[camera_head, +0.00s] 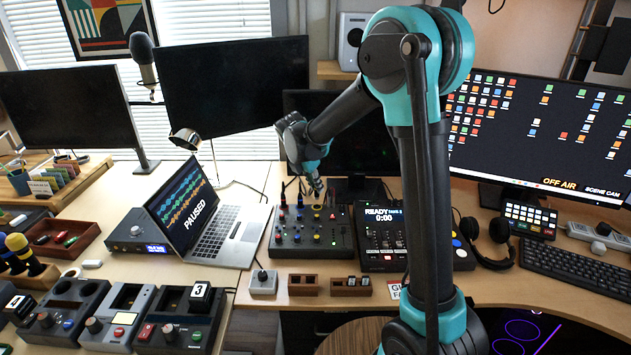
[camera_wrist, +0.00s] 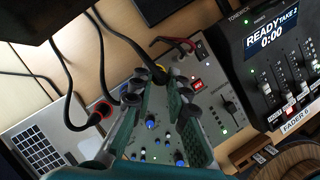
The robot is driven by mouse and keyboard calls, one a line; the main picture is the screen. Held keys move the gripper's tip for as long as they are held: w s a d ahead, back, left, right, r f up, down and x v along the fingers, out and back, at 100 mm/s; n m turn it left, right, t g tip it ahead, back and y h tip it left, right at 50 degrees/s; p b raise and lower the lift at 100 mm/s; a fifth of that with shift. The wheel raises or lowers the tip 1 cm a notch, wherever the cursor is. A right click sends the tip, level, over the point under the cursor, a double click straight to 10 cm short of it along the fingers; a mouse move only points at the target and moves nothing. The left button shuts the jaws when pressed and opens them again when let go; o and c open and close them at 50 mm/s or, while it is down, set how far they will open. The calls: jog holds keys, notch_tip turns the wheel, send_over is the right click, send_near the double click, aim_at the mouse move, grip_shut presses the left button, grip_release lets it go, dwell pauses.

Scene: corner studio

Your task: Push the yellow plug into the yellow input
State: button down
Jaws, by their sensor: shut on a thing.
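My gripper (camera_head: 316,189) is over the back part of the audio mixer (camera_head: 290,243). In the wrist view my gripper (camera_wrist: 158,92) is shut on the yellow plug (camera_wrist: 160,74), whose black cable runs up and to the left. The plug's yellow band shows between the fingertips, at the back edge of the mixer (camera_wrist: 217,82). The fingers hide its lower end, so I cannot tell whether it touches an input. The yellow input cannot be made out in either view. In the wrist view a red-ringed plug (camera_wrist: 102,110) with a black cable is at the left of the mixer.
A laptop (camera_head: 205,220) stands left of the mixer. A recorder console (camera_head: 385,228) reading READY is close on its right. Small brown wooden boxes (camera_head: 303,285) lie in front. Monitors stand behind.

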aim_at(316, 196)
jog(key=shift+f, duration=1.7)
jog(key=shift+f, duration=0.6)
dwell(0.7)
jog(key=c, duration=1.4)
grip_release()
jog(key=v, duration=1.2)
